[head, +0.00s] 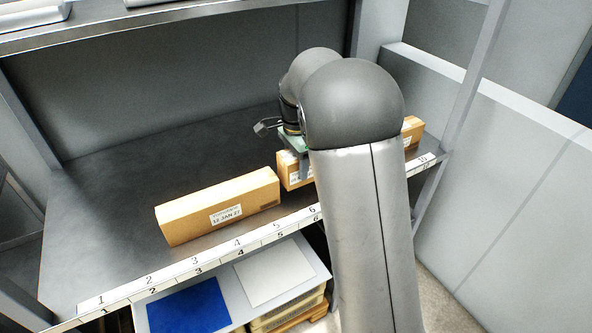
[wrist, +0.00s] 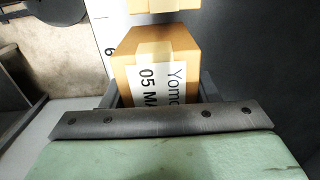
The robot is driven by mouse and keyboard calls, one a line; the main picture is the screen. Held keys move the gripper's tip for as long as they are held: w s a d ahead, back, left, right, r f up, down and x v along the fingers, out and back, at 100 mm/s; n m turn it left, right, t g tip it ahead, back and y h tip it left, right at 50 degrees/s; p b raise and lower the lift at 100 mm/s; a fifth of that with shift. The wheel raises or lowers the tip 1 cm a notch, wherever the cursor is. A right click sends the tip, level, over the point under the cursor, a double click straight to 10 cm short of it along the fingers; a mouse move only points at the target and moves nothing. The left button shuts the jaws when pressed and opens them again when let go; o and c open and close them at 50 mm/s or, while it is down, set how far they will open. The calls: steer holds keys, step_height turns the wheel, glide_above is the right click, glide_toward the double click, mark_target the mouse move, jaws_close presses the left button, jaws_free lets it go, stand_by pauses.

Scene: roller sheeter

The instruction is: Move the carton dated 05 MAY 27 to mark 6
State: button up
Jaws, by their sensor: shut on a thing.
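The carton dated 05 MAY 27 shows in the wrist view (wrist: 158,75) as a brown box; its white label reads "05 MA" before my gripper cuts it off. My gripper (wrist: 158,92) is shut on this carton, with a finger on each side. In the head view, a brown carton (head: 287,172) under my gripper (head: 291,150) is partly hidden by my arm. Mark 6 (head: 313,210) is on the shelf's front strip, close to this carton. It also shows in the wrist view (wrist: 109,51), just left of the held carton.
A long carton dated 12 JAN 27 (head: 217,207) lies left of my gripper, behind marks 3 to 5. Another carton (head: 412,131) shows right of my arm. In the wrist view, a carton (wrist: 163,6) is just beyond the held one. The shelf's left part (head: 100,200) is clear.

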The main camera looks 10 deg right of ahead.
mark_target(296, 173)
steer(key=shift+w+f, duration=0.35)
steer(key=shift+f, duration=0.1)
steer(key=shift+w+f, duration=0.1)
steer(key=shift+f, duration=1.5)
steer(key=shift+f, duration=0.15)
steer(key=o, duration=1.1)
steer(key=shift+c, duration=0.2)
